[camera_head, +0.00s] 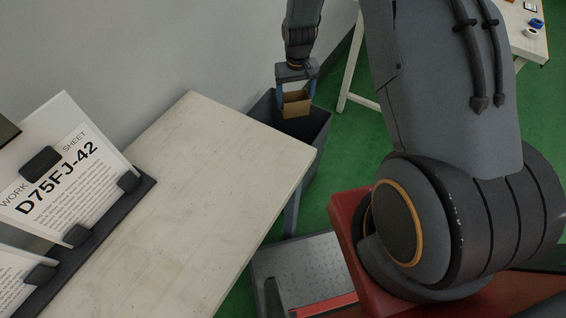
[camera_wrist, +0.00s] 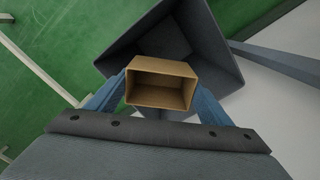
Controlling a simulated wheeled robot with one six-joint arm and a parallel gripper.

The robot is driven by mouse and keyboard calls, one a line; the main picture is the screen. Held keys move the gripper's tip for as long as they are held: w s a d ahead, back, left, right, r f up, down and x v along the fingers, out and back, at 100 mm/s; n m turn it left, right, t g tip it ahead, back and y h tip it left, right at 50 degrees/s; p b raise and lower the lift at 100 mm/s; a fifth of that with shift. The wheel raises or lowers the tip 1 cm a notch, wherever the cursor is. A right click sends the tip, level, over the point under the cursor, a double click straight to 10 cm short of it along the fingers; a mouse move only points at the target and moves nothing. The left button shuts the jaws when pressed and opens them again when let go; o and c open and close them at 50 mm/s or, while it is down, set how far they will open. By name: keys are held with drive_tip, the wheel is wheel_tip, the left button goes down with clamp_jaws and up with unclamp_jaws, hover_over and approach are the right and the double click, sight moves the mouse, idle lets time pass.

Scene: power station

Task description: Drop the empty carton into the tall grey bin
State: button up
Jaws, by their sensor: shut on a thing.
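The empty carton (camera_head: 296,103) is a small open brown box held in my gripper (camera_head: 296,92). In the wrist view the carton (camera_wrist: 160,84) sits between the two blue fingers of my gripper (camera_wrist: 160,92), with its open side toward the camera and nothing inside. The tall grey bin (camera_head: 316,130) stands on the floor beyond the table's corner. The carton is over the bin's opening in the head view. In the wrist view the bin (camera_wrist: 215,48) lies behind the carton, its dark inside showing. The exact height of the carton over the rim cannot be told.
A pale table (camera_head: 200,160) is left of the bin, with a rack of work sheets (camera_head: 70,185) on it. A grey wall (camera_head: 150,50) is close behind. Another table (camera_head: 535,40) with small items stands at the top right. Green floor shows between.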

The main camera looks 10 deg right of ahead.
sight(288, 99)
drive_tip(key=w+f, duration=0.1)
drive_tip(key=a+f+b, duration=0.1)
drive_tip(key=w+f, duration=0.1)
drive_tip(key=f, duration=0.1)
drive_tip(key=shift+w+a+b, duration=0.3)
drive_tip(key=shift+a, duration=0.05)
drive_tip(key=shift+f+b, duration=1.65)
drive_tip(key=shift+f, duration=1.25)
drive_tip(key=o, duration=1.1)
drive_tip(key=shift+r, duration=0.1)
drive_tip(key=shift+r, duration=3.8)
drive_tip(key=shift+r, duration=0.1)
